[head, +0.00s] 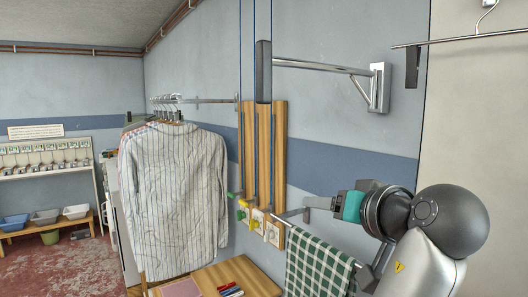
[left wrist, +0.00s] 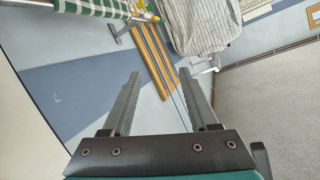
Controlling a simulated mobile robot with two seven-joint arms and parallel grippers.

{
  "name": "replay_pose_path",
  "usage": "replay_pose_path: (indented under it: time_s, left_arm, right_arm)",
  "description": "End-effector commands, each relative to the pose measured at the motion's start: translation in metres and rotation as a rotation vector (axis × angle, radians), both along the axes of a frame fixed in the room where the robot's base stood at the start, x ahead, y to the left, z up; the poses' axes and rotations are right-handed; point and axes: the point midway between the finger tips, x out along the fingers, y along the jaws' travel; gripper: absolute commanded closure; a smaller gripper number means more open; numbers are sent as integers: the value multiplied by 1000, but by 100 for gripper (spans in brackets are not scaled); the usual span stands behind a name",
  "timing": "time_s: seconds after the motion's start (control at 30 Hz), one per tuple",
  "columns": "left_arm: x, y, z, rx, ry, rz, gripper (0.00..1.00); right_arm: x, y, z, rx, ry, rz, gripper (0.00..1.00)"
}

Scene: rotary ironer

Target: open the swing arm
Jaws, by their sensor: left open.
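The swing arm (head: 318,65) appears to be the chrome bar with a diagonal brace, high in the head view. It runs left from a wall bracket (head: 380,88) to an upright dark grey end piece (head: 263,72). My left gripper (head: 305,210) enters the head view from the lower right. It is well below the bar, apart from it, and points left near the wall. In the left wrist view (left wrist: 165,88) its two fingers are spread, with nothing between them. I cannot make out the swing arm in that view. My right gripper is not in view.
A green checked cloth (head: 318,262) hangs on a rail just below my left gripper. Wooden boards (head: 280,150) with coloured knobs are on the wall. Striped shirts (head: 175,190) hang to the left. A wooden table (head: 240,275) is below. A hanger bar (head: 460,40) juts in at upper right.

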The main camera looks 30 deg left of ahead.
Motion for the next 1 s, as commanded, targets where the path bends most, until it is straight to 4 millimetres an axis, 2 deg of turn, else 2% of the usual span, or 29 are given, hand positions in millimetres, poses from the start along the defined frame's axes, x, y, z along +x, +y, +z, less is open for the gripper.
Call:
replay_pose_path:
  time_s: [0.03,0.2,0.3,0.4,0.5,0.67,0.77,1.0]
  left_arm:
    - [-4,-5,33,15,-59,33,40]
    - [-36,-18,122,56,-238,162,40]
    - [-60,-26,163,71,-332,231,40]
    - [-81,-32,192,80,-404,285,40]
    - [-95,-36,208,83,-448,319,40]
    - [-100,-34,215,83,-470,337,40]
    - [-96,-24,215,83,-467,336,40]
    - [-78,19,216,82,-466,337,40]
  right_arm:
    - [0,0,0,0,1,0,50]
    - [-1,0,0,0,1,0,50]
    - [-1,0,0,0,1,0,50]
    - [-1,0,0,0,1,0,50]
    - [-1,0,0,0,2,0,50]
    - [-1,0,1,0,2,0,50]
    - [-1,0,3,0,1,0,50]
    - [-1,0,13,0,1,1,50]
